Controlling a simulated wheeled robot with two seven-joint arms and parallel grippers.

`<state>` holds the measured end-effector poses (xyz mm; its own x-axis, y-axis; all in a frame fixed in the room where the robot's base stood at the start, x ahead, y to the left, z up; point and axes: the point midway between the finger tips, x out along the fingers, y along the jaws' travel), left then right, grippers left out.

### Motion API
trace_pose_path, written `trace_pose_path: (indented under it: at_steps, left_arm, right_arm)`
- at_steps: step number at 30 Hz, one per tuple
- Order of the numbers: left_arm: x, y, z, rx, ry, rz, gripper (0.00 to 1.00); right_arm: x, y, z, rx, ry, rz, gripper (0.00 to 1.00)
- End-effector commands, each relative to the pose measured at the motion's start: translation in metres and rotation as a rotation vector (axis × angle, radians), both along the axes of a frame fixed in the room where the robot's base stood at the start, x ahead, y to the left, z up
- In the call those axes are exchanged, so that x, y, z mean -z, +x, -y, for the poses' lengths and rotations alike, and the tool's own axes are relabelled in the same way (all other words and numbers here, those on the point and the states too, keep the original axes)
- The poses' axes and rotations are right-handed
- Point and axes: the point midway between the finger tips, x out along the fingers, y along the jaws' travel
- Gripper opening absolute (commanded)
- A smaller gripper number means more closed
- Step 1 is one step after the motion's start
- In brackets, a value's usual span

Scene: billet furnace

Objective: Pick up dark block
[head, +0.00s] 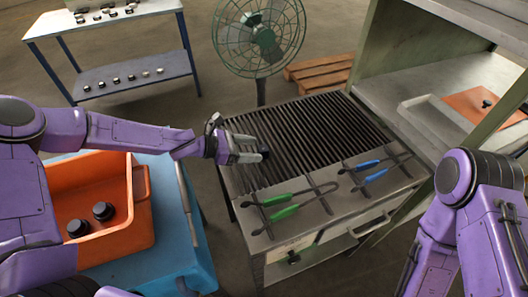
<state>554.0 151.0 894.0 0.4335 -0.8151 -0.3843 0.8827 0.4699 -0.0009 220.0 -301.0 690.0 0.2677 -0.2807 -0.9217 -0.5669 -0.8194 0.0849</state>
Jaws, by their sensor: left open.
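My left gripper (250,149) reaches in over the left edge of the dark slatted grate (315,125). Its jaws are open, with light fingers pointing right. A small dark block (264,152) shows at the fingertips, over the grate. I cannot tell whether the fingers touch it. Two dark round pieces, one (103,211) behind the other (77,228), are in the orange crate (142,188) at left. Another small dark piece (487,104) sits on an orange plate at far right. My right arm shows at right, but its gripper is out of view.
Green-handled tongs (284,212) and blue-handled tongs (375,176) lie on the grate table's front. A green fan (260,40) stands behind. A workbench (105,15) with small pieces is at back left. The orange crate rests on a blue cart (175,235).

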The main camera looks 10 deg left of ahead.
Motion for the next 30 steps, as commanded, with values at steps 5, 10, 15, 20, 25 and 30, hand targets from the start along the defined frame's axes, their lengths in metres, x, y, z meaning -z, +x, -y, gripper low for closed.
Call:
trace_pose_path:
  at_steps: [5, 10, 15, 20, 25, 30]
  left_arm:
    - [0.007, 0.01, 0.018, 0.002, 0.0, -0.004, 0.64]
    - [0.018, 0.028, 0.042, 0.005, 0.0, -0.002, 0.64]
    - [0.024, 0.035, 0.052, 0.003, -0.001, -0.001, 0.64]
    - [0.024, 0.035, 0.052, 0.003, -0.001, -0.001, 0.64]
    - [0.024, 0.034, 0.052, 0.003, -0.001, -0.001, 0.09]
    - [0.023, 0.035, 0.052, 0.003, -0.002, 0.001, 0.0]
  right_arm:
    - [-0.005, 0.0, 0.0, 0.0, 0.0, 0.0, 0.43]
    - [-0.016, 0.0, 0.0, 0.0, 0.0, 0.0, 0.43]
    - [-0.017, 0.0, 0.0, 0.0, 0.0, 0.0, 0.43]
    - [-0.016, 0.0, 0.0, 0.0, 0.0, 0.0, 0.43]
    - [-0.016, 0.0, 0.0, 0.0, 0.0, 0.0, 0.43]
    - [-0.016, 0.0, 0.0, 0.0, 0.0, 0.0, 0.43]
